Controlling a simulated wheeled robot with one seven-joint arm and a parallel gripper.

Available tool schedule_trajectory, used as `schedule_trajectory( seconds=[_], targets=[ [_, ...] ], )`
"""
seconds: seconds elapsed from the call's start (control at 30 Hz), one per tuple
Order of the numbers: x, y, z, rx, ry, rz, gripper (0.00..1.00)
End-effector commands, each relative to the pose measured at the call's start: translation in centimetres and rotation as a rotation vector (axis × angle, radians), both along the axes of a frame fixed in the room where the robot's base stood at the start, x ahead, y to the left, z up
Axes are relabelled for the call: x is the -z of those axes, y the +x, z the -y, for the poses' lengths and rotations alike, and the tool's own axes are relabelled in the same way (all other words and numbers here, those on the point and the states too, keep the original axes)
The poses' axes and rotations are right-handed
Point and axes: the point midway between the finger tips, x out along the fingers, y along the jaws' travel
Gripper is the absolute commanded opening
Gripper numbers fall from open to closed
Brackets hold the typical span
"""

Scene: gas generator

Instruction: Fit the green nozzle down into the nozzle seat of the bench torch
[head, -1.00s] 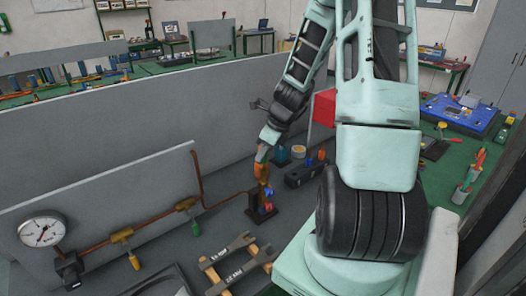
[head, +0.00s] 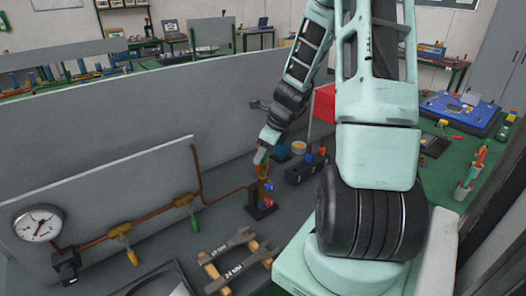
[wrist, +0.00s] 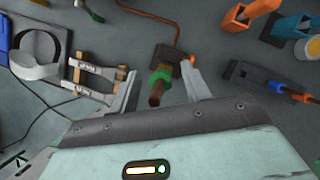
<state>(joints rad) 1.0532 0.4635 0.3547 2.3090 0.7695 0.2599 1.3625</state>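The bench torch (head: 262,207) stands on the grey bench with a dark base, red and blue parts and a copper pipe running to it. The green nozzle (wrist: 160,77), with a green band and a copper-brown end toward the camera, stands over the torch's dark base (wrist: 170,53) in the wrist view. I cannot tell how deep it sits in the seat, which is hidden. My gripper (wrist: 160,66) has its fingers apart on either side of the nozzle, with a visible gap at each side. In the head view my gripper (head: 260,157) is just above the torch.
Wrenches on a wooden rack (head: 238,262) lie in front of the torch. A dark holder (head: 305,170) with coloured tools stands to its right. A grey panel (head: 100,215) with a gauge (head: 38,223) and copper pipe valves stands to the left.

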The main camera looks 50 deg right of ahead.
Motion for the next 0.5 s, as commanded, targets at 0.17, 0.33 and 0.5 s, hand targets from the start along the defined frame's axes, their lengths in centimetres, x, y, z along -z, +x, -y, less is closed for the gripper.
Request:
schedule_trajectory(
  seconds=[0.17,0.33,0.5],
  targets=[
    [0.0,0.0,0.0,0.000,0.000,0.000,0.47],
    [-0.6,-0.2,0.1,-0.001,-0.003,0.001,0.47],
    [-2.8,-1.0,0.4,0.000,-0.006,0.003,0.47]
  ],
)
